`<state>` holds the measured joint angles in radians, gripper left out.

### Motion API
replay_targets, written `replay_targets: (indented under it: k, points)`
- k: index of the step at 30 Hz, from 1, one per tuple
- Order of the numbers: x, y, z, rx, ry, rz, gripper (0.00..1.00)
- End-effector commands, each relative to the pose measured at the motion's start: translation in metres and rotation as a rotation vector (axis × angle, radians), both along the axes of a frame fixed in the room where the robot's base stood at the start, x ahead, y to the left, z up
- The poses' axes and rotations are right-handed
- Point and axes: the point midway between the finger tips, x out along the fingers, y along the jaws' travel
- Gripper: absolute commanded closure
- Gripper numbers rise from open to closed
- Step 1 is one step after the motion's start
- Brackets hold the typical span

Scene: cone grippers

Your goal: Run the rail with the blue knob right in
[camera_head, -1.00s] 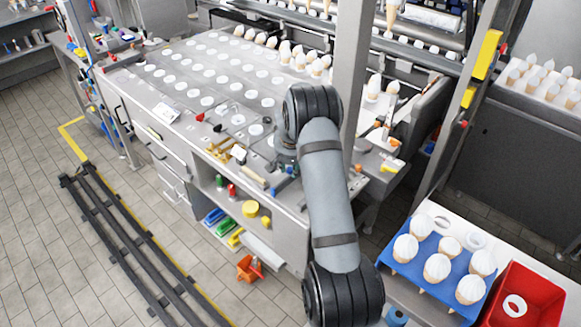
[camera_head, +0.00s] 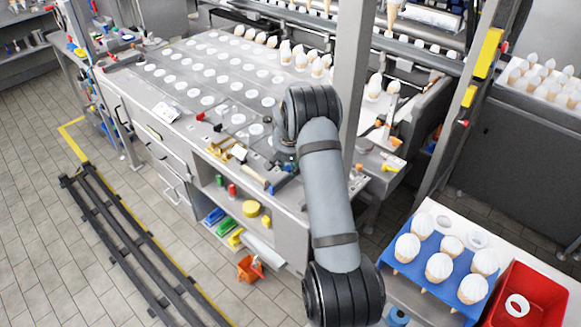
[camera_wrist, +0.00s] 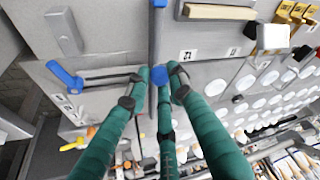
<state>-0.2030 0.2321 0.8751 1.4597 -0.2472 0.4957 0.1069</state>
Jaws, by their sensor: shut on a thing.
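In the wrist view, a round blue knob (camera_wrist: 158,76) sits between the dark tips of my gripper (camera_wrist: 159,78). Its green fingers are closed around the knob. A dark narrow rail (camera_wrist: 155,40) runs from the knob toward the top of the picture, across the grey worktop. The fingers hide what lies under the knob. In the head view, my gripper is mostly hidden behind my own arm, at the front edge of the worktop (camera_head: 225,120).
A lever with a blue handle (camera_wrist: 65,74) lies left of the fingers. Another blue piece (camera_wrist: 159,3) shows at the top edge. A wooden-looking bar (camera_wrist: 220,12) and a white block (camera_wrist: 272,37) lie to the right. A blue cone tray (camera_head: 425,262) and red bin (camera_head: 540,300) stand at right.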

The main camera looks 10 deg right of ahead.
Motion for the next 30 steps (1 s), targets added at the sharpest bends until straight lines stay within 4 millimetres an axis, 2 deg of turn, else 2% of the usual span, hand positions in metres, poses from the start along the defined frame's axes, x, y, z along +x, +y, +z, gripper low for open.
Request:
replay_targets:
  k: [1,3,10,11,19,30]
  points:
    - [0.0081,0.0032,0.0004,-0.002,-0.017,0.006,1.00]
    - [0.0108,0.0046,0.0023,-0.002,-0.018,0.005,1.00]
    - [0.0111,0.0056,0.0054,-0.002,-0.018,0.006,1.00]
    - [0.0111,0.0055,0.0055,-0.002,-0.018,0.006,0.77]
    - [0.0095,0.0051,0.0039,0.000,-0.013,0.004,0.61]
    - [0.0072,0.0052,0.0072,-0.001,-0.011,0.003,0.60]
